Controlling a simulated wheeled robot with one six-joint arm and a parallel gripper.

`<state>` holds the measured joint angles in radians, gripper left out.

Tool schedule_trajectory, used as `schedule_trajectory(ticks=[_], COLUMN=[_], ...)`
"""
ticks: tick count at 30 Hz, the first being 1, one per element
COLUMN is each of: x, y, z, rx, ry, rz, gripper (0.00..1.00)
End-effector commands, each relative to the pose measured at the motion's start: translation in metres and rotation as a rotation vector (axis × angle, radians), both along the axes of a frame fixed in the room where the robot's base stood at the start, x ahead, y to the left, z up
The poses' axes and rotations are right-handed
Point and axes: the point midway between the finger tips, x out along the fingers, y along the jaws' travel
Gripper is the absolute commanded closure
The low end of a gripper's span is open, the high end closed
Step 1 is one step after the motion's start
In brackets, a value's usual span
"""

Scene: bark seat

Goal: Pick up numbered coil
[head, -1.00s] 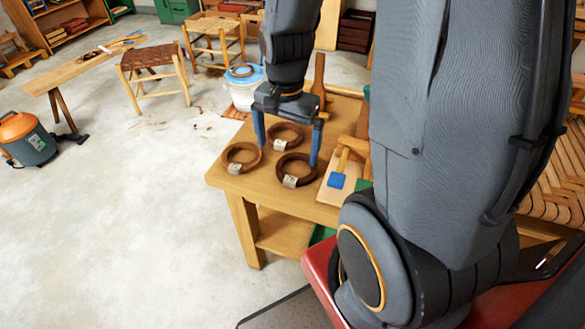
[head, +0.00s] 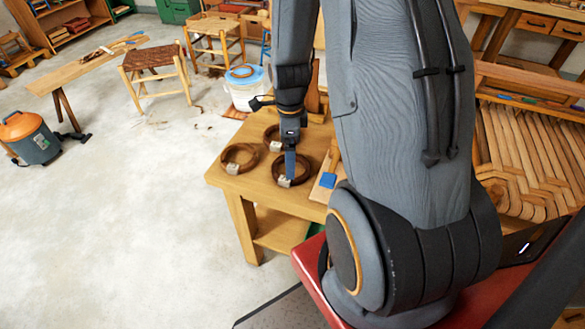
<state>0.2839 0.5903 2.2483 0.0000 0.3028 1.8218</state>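Three dark brown bark coils with pale tags lie flat on a wooden table (head: 224,182). One is the left coil (head: 225,154), one is the back coil (head: 267,135), partly hidden by my arm, and one is the front right coil (head: 308,174). The tags' numbers are too small to read. My gripper (head: 290,178) points down at the front right coil, its blue finger overlapping that ring in the picture. It is seen edge-on, so only one finger shows clearly. I cannot tell its opening or whether it touches the coil.
A board with a blue-ended tool (head: 327,180) lies just right of the coils. A white bucket with a blue rim (head: 245,92) stands behind the table. Stools, a bench and an orange-topped vacuum (head: 30,138) stand left.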

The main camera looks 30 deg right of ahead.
Motion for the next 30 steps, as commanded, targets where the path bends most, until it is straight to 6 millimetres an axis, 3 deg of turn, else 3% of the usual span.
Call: schedule_trajectory(ticks=[15, 24, 30], x=[-0.001, 0.000, 0.000], y=[-0.004, -0.004, -0.004], z=[-0.047, -0.050, -0.050], rx=[0.001, 0.000, 0.000], ry=[0.002, 0.000, 0.000], rz=[0.001, 0.003, 0.003], gripper=[0.00, 0.00, 0.29])
